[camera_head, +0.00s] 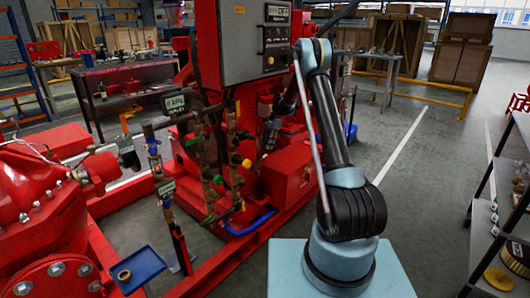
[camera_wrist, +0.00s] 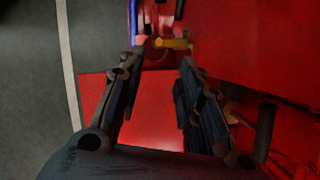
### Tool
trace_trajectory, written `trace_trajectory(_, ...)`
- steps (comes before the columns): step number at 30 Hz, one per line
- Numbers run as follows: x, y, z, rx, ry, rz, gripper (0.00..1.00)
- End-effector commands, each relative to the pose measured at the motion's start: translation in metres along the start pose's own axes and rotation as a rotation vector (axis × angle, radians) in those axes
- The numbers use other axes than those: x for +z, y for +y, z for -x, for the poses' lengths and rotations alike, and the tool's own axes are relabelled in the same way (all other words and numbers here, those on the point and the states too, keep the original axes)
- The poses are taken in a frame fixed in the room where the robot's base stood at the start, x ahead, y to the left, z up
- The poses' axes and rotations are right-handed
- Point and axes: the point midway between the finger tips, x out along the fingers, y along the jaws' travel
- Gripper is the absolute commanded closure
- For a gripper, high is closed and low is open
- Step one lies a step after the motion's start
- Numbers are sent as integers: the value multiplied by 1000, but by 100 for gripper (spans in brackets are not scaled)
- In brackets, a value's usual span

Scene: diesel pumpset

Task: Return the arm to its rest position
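My arm (camera_head: 330,125) rises from its pale blue base on the right of the head view and bends over at the top, toward the red pumpset (camera_head: 290,185). My gripper (camera_head: 270,135) looks small and dark beside the pumpset in the head view, partly lost among the pipes. In the wrist view my gripper (camera_wrist: 163,60) has its two dark fingers apart, with nothing held between them. Red panels of the pumpset (camera_wrist: 235,45) lie beyond the fingers. A yellow handle (camera_wrist: 172,44) shows just past the fingertips; I cannot tell its distance from them.
A grey control box (camera_head: 245,40) stands close left of my arm. Brass pipes and valves (camera_head: 235,165) crowd below it. A blue tray (camera_head: 137,268) is at the lower left. A shelf rack (camera_head: 510,220) stands at the right. The floor (camera_head: 420,190) between rack and arm is clear.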

Motion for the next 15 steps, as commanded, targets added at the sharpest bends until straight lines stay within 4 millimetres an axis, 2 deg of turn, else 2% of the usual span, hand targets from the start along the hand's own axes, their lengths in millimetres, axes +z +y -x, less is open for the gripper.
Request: trace_trajectory(15, 2, 3, 10, -2, 3, 5, 67)
